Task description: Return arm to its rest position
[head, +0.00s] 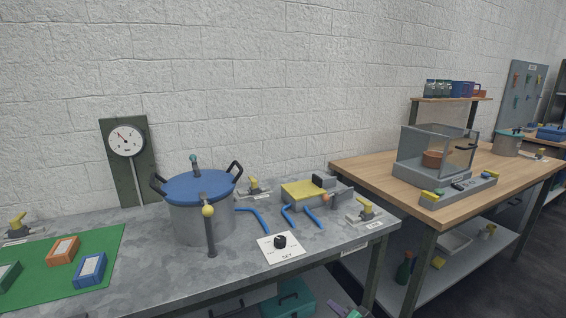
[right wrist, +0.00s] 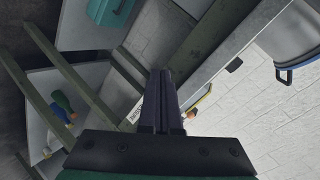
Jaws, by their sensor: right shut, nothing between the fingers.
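My right gripper (right wrist: 160,75) is shut and empty in the right wrist view, its two dark fingers pressed together. In the head view only a small part of my right gripper (head: 343,312) shows at the bottom edge, low in front of the grey bench (head: 335,240). It is apart from the things on the bench. My left gripper is not in view.
A wooden table (head: 460,205) stands at right. A teal case (head: 289,300) sits below the bench.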

